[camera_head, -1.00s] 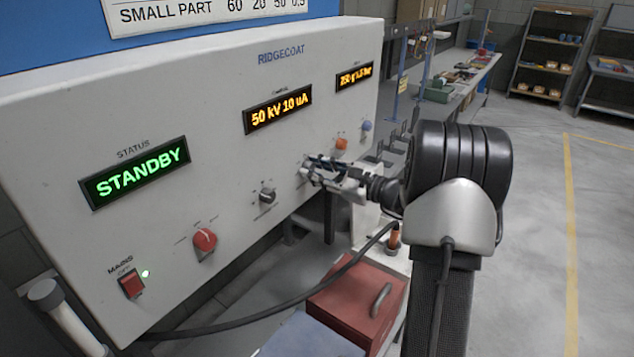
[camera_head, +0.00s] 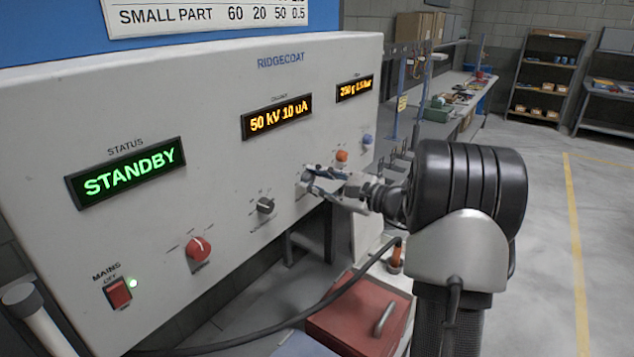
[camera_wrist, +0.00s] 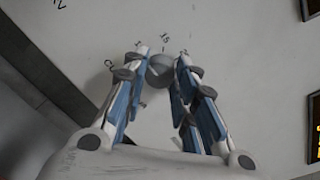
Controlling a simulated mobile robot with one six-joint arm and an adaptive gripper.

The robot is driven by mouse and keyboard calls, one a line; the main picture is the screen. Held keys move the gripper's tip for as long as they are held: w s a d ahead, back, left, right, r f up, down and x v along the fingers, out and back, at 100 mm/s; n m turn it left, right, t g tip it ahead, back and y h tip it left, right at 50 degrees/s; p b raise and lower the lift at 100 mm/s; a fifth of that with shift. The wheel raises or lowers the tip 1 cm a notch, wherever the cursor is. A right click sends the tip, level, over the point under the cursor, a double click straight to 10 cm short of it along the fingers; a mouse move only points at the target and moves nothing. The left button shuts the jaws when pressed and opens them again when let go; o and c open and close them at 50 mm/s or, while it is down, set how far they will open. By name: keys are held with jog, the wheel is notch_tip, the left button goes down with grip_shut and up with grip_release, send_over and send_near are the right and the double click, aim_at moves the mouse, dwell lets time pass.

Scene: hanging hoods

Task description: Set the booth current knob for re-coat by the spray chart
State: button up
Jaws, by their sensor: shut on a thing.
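My gripper (camera_head: 314,178) is at the white RIDGECOAT panel (camera_head: 215,120), shut on a small grey knob (camera_wrist: 161,70). In the wrist view the knob sits between the fingertips, with small scale marks around it, too blurred to read fully. In the head view the fingers mostly hide it. The middle amber display (camera_head: 277,117) reads 50 kV 10 uA. The spray chart (camera_head: 210,14) is cut off at the top; only its SMALL PART row, 60 20 50 0.5, reads clearly, and no re-coat row shows.
A dark knob (camera_head: 265,205), a red knob (camera_head: 198,248) and the mains switch (camera_head: 118,292) lie left of my gripper. Orange (camera_head: 341,156) and blue (camera_head: 367,139) knobs lie to its right. The green display (camera_head: 127,172) reads STANDBY. A red box (camera_head: 355,315) stands below.

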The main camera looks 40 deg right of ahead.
jog(key=o, duration=1.1)
jog(key=v, duration=1.2)
